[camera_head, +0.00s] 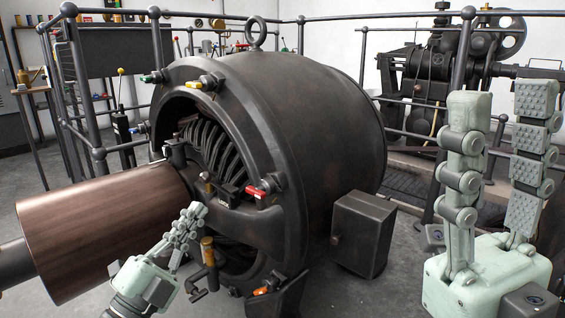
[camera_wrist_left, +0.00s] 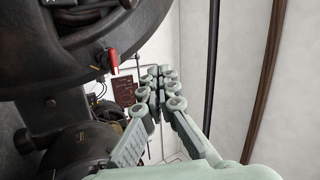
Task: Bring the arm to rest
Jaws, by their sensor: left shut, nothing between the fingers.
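My left gripper (camera_head: 194,213) is shut and empty, low in front of the open end of the large dark dynamo (camera_head: 325,110), right of the brown cylinder. In the left wrist view its fingers (camera_wrist_left: 161,76) come together at the tips with nothing held. My right gripper (camera_head: 502,98) stands upright at the right edge, its two fingers wide apart and nothing between them. It is clear of the dynamo in the picture.
A brown cylinder (camera_head: 95,235) on a shaft juts from the dynamo at left. Red (camera_head: 262,190), yellow (camera_head: 194,85) and green (camera_head: 152,77) handles ring the dynamo's face. A dark box (camera_head: 362,235) is on its side. Metal railings (camera_head: 75,90) and another machine (camera_head: 440,75) stand behind.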

